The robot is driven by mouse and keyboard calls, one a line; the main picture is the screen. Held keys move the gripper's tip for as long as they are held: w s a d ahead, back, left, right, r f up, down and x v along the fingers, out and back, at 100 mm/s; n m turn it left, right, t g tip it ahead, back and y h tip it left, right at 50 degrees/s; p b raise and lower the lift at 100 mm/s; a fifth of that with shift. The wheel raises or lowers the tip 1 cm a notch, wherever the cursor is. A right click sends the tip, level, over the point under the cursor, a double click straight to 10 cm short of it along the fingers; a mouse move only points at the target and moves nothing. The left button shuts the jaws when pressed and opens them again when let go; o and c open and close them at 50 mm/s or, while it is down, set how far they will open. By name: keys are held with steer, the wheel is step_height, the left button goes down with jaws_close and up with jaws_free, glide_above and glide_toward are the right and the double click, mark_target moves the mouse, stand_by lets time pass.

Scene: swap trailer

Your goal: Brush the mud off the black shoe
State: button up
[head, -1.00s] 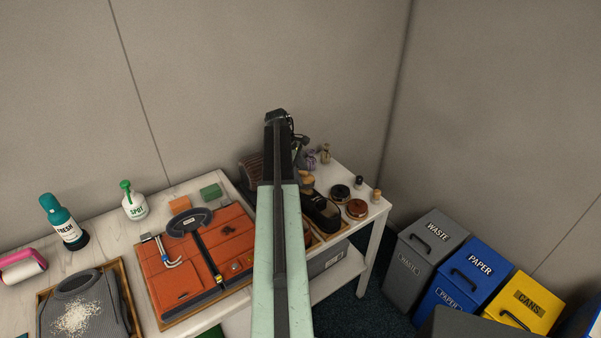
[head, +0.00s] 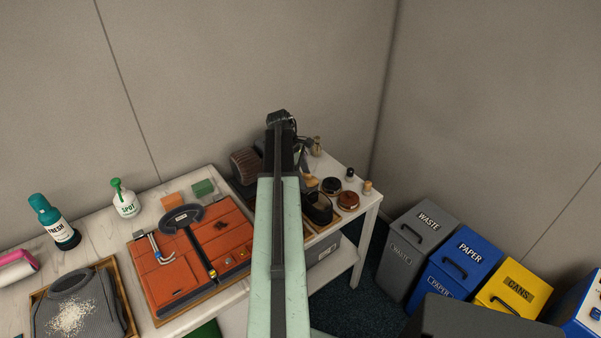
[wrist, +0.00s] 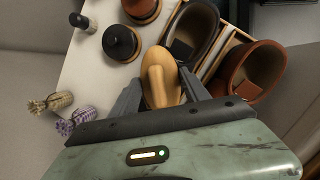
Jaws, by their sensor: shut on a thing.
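The black shoe (head: 318,208) stands in a wooden-edged tray on the right part of the table, partly behind my arm. Its dark opening also shows at the top of the wrist view (wrist: 207,22). My gripper (wrist: 160,82) is shut on a tan wooden piece (wrist: 158,66), apparently a brush handle. The held piece lies close beside the black shoe's opening in the wrist view. I cannot tell whether they touch. Any bristles below the handle are hidden, and I cannot make out mud on the shoe.
A brown shoe (wrist: 260,67) stands beside the black one. An orange case (head: 190,260) lies left of my arm. Bins (head: 424,248) stand right of the table.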

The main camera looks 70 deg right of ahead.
steer(key=shift+r, duration=0.1)
steer(key=r+p, duration=0.5)
steer(key=p, duration=0.1)
steer(key=shift+w+d+r, duration=0.2)
steer(key=shift+w+r, duration=0.05)
steer(key=shift+r, duration=0.15)
step_height(320, 180, up, 3)
steer(key=p, duration=0.3)
steer(key=shift+w+d+r, duration=0.1)
